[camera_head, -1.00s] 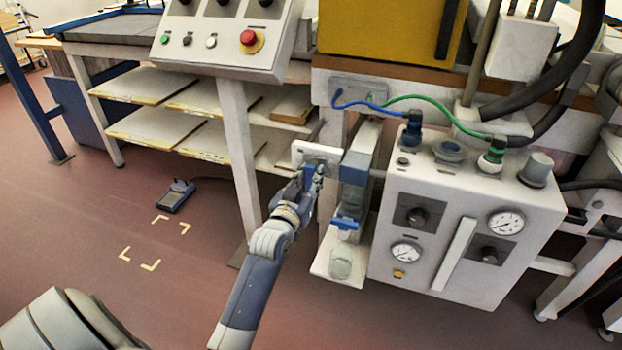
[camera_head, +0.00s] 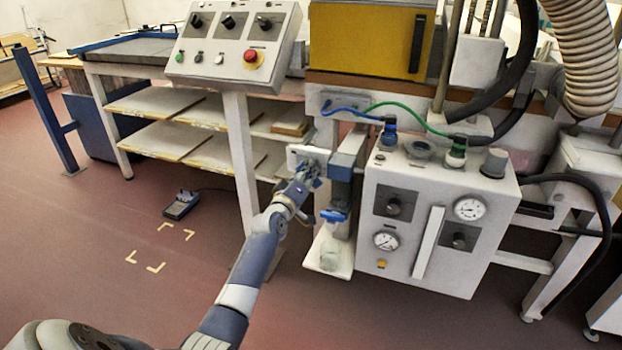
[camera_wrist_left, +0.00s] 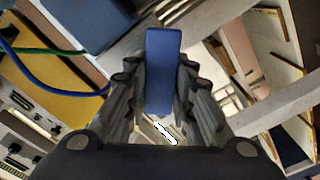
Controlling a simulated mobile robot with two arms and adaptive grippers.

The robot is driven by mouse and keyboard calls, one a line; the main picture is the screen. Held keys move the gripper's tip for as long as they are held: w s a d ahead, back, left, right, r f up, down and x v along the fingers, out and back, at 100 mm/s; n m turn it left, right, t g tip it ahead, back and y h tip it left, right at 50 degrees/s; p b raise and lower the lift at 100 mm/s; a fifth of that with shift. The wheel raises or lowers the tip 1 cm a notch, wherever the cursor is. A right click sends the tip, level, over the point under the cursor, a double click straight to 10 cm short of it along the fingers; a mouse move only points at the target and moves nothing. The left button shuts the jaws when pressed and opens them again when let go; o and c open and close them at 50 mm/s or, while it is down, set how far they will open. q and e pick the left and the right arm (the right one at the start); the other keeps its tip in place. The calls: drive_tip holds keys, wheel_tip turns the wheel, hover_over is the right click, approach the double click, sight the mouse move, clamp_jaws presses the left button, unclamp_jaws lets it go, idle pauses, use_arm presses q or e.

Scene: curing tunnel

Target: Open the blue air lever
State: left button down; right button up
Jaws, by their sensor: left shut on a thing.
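The blue air lever (camera_wrist_left: 163,72) shows in the left wrist view as a flat blue bar between my fingers. My left gripper (camera_wrist_left: 160,95) is shut on it, with a finger on each side. In the head view my left gripper (camera_head: 309,172) is at the white plate (camera_head: 307,157), left of the grey air unit. Its fingers hide most of the lever there, so I cannot tell its angle from that view. My right gripper is in neither view.
The white control box (camera_head: 436,218) with gauges stands right of the lever. A filter unit with a blue collar (camera_head: 334,215) hangs close below right. A button panel (camera_head: 235,42) and its post (camera_head: 241,150) stand left. Blue and green hoses (camera_head: 400,107) run above.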

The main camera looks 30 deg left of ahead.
use_arm(q)
drive_tip(key=n+p, duration=0.1)
drive_tip(key=n, duration=0.1)
drive_tip(key=r+n+p, duration=0.1)
drive_tip(key=n, duration=0.2)
drive_tip(key=shift+w+d, duration=0.1)
drive_tip(key=shift+d, duration=0.05)
drive_tip(key=shift+r+n+p, duration=0.25)
drive_tip(key=shift+n+p, duration=0.1)
drive_tip(key=shift+n, duration=1.25)
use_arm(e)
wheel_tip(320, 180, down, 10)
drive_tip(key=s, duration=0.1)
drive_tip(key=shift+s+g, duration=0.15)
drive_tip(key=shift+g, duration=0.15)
use_arm(q)
drive_tip(key=c, duration=1.4)
unclamp_jaws()
drive_tip(key=shift+o, duration=0.2)
drive_tip(key=shift+f, duration=0.1)
drive_tip(key=shift+d, duration=0.1)
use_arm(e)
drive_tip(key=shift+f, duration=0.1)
